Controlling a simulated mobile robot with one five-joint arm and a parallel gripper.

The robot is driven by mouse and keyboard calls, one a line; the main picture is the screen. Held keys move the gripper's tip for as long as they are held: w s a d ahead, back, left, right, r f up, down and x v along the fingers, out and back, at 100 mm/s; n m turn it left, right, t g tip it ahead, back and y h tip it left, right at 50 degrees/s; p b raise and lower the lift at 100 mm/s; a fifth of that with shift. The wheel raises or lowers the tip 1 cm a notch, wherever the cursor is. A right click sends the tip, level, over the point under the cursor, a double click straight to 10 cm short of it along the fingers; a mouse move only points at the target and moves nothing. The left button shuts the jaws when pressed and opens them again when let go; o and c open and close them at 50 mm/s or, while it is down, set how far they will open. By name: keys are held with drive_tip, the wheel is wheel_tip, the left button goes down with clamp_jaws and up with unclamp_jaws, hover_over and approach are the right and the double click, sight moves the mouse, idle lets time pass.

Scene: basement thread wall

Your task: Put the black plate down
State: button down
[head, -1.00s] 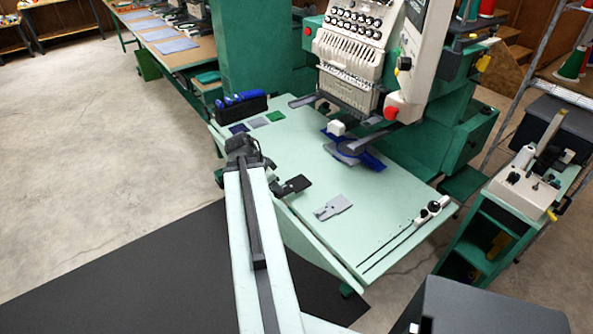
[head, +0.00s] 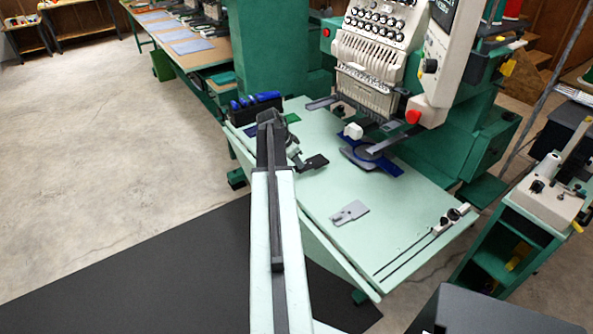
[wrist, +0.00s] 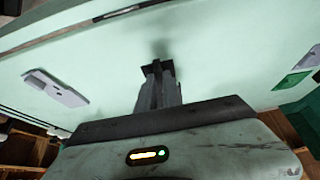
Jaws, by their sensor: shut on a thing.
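The black plate (head: 314,162) is small and flat, and it sticks out to the right of my gripper (head: 299,165) over the pale green table (head: 318,240) in the head view. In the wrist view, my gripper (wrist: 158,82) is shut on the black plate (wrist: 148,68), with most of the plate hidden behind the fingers. A soft shadow lies on the table close to the plate; I cannot tell whether the plate touches the surface.
A grey plate (head: 349,213) lies nearer the table's front. A blue hoop piece (head: 385,166) lies under the embroidery machine (head: 372,65) to the right. A black box with blue items (head: 256,106) and a green patch (head: 292,118) are at the back left.

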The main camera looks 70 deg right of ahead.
sight(298, 169)
wheel_tip(298, 169, down, 4)
drive_tip(key=b, duration=0.3)
drive_tip(key=shift+s+r+b, duration=0.1)
drive_tip(key=shift+s+b, duration=0.05)
drive_tip(key=shift+b, duration=0.2)
drive_tip(key=shift+w+r, duration=0.15)
drive_tip(key=shift+w, duration=0.05)
drive_tip(key=shift+f, duration=0.45)
drive_tip(key=c, duration=1.5)
unclamp_jaws()
drive_tip(key=shift+r, duration=0.1)
